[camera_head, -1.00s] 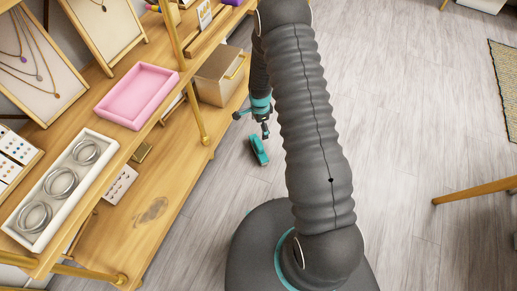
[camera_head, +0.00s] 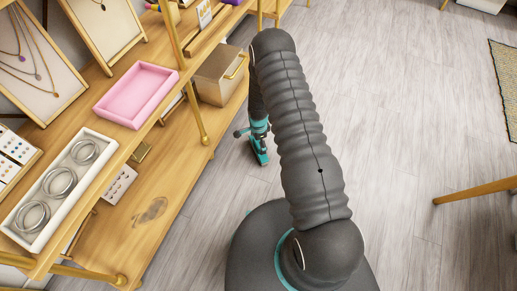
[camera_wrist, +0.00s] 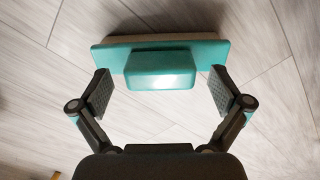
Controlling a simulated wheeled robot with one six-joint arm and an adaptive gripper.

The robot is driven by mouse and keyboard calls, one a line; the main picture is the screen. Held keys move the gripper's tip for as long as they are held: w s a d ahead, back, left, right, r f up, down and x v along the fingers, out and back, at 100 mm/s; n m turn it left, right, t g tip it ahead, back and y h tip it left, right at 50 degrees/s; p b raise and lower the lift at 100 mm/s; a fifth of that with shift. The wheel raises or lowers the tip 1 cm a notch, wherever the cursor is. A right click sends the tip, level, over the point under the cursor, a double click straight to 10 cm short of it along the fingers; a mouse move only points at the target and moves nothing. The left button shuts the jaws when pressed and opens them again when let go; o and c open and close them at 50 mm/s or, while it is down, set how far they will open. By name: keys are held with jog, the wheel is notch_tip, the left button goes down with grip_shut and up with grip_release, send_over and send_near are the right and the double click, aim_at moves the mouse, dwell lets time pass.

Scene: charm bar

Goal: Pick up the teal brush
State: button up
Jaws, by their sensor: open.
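The teal brush (camera_wrist: 160,62) lies on the grey plank floor. In the wrist view it shows a long flat teal body with a raised teal block in its middle. My gripper (camera_wrist: 160,95) is open, with one grey finger pad to the left of the raised block and the other to its right. There is a gap between each pad and the block. In the head view the brush (camera_head: 261,157) is partly hidden by my gripper (camera_head: 260,146), which is just above it.
A wooden shelf unit (camera_head: 150,215) with gold posts stands to the left of the brush. It holds a pink tray (camera_head: 138,95), a white tray of silver rings (camera_head: 30,238) and a tan box (camera_head: 218,76). The floor (camera_head: 405,120) to the right is mostly clear.

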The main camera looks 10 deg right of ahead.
jog(key=shift+f, duration=0.35)
jog(key=c, duration=1.4)
jog(key=shift+r, duration=0.15)
